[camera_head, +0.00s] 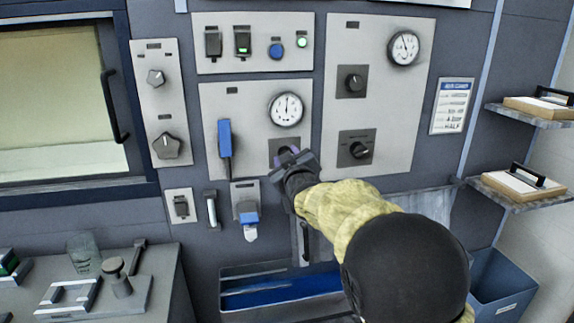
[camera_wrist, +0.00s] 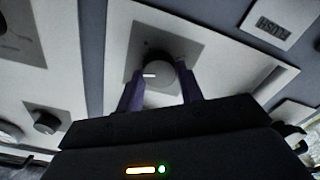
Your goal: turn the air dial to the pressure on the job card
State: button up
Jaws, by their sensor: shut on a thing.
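My gripper (camera_head: 287,155) reaches the middle wall panel, at a knob below a round white gauge (camera_head: 286,109). In the wrist view its two purple fingers (camera_wrist: 160,82) are shut on the sides of a grey round dial (camera_wrist: 155,70). The dial's white mark points left in that view. In the head view my gripper hides most of the dial. The gauge's needle points roughly straight up; its numbers are too small to read. A job card (camera_head: 452,106) with a blue heading hangs right of the panels; its last line seems to say HALF.
A blue lever (camera_head: 224,138) stands left of the dial. The right panel has a second gauge (camera_head: 403,48) and two black knobs (camera_head: 354,82). A blue-tipped valve (camera_head: 248,219) sits below. Shelves (camera_head: 520,189) jut out at the right, above a blue bin (camera_head: 500,284).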

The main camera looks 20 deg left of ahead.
jog(key=shift+f+m, duration=0.15)
jog(key=shift+m, duration=0.45)
jog(key=shift+b, duration=0.3)
jog(key=o, duration=1)
jog(key=b+v, duration=0.2)
jog(key=v, duration=1.5)
jog(key=shift+s, duration=0.2)
